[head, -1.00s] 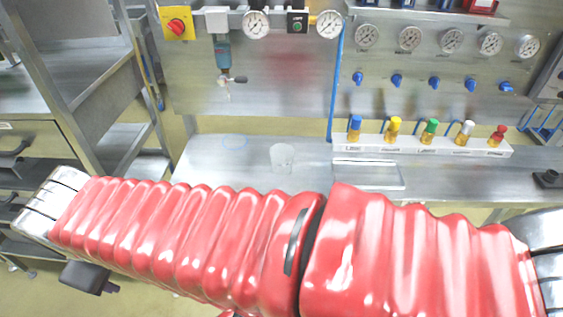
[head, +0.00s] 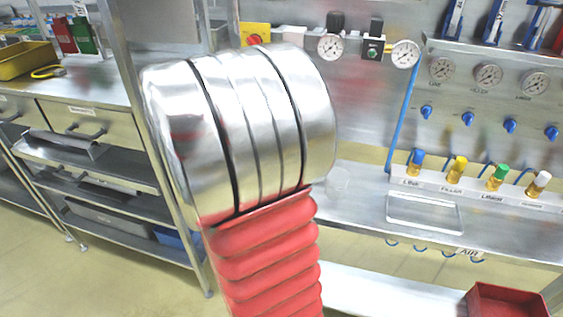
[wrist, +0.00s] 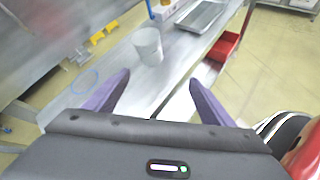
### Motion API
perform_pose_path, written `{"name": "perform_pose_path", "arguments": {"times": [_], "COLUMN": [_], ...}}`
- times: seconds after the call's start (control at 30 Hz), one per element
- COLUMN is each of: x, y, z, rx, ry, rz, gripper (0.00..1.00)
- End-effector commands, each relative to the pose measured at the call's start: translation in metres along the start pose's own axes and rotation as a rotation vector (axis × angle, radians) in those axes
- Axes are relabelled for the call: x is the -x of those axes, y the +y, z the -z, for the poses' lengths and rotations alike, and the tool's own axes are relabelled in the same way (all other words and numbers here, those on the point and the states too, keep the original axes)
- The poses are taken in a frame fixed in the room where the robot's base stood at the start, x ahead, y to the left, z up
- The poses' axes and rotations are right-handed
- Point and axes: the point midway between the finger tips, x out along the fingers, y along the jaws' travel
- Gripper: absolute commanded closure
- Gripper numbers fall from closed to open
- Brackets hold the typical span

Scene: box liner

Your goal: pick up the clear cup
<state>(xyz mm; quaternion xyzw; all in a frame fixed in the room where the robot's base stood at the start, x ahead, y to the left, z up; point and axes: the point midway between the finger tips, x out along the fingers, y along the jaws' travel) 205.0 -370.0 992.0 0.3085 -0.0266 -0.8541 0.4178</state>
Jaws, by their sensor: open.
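The clear cup (wrist: 148,44) stands upright on the steel bench in the wrist view, ahead of my gripper and apart from it. In the head view the cup (head: 338,180) shows faintly on the bench, just right of my arm's metal joint, which may cover part of its left side. My gripper (wrist: 158,84) shows in the wrist view with its two purple fingers spread wide and nothing between them. The gripper is not visible in the head view.
A clear tray (head: 424,212) lies on the bench right of the cup. A white rack (head: 480,190) with coloured fittings stands behind it. A blue ring (wrist: 84,82) lies left of the cup. A red bin (head: 507,301) is low at right. A shelf unit stands at left.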

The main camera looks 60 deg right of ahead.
Motion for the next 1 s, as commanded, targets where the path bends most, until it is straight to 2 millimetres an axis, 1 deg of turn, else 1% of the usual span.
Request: {"name": "perform_pose_path", "arguments": {"times": [0.03,0.1,0.2,0.33,0.47,0.83,1.0], "x": [-0.015,-0.033,-0.055,-0.076,-0.084,-0.086,-0.097], "y": [0.002,0.008,0.014,0.021,0.024,0.024,0.025], "z": [-0.002,-0.005,-0.008,-0.01,-0.01,-0.01,-0.012], "rx": [0.051,0.124,0.222,0.313,0.354,0.358,0.357], "ry": [-0.04,-0.091,-0.153,-0.204,-0.226,-0.228,-0.227], "rz": [0.002,-0.006,-0.018,-0.03,-0.038,-0.04,-0.037], "gripper": [0.23,0.23,0.23,0.23,0.23,0.23,0.23]}}
